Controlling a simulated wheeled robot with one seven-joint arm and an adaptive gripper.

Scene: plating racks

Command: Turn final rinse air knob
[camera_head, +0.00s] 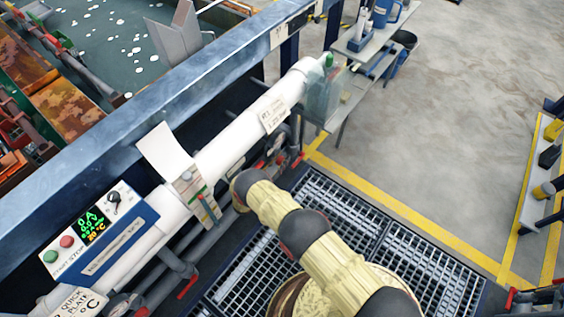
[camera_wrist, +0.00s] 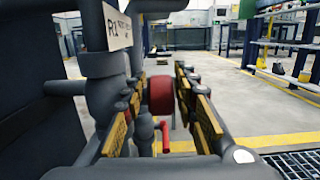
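In the wrist view, a round red knob (camera_wrist: 161,95) sits on grey pipework, between the two yellow-padded fingers of my gripper (camera_wrist: 160,104). The fingers are apart, one on each side of it. I cannot tell whether they touch it, and its label cannot be read as final rinse air. A smaller red handle (camera_wrist: 163,138) shows lower between the fingers. A white sign starting "R1" (camera_wrist: 117,27) hangs above left. In the head view my arm reaches to the pipes under the white tube, and the gripper is hidden there.
A long white tube (camera_head: 225,148) and blue tank edge (camera_head: 190,95) run beside the arm. A control box (camera_head: 100,232) with a green display is at lower left. Grating (camera_head: 345,205) covers the floor below. A shelf (camera_head: 365,50) stands at the back; open floor lies right.

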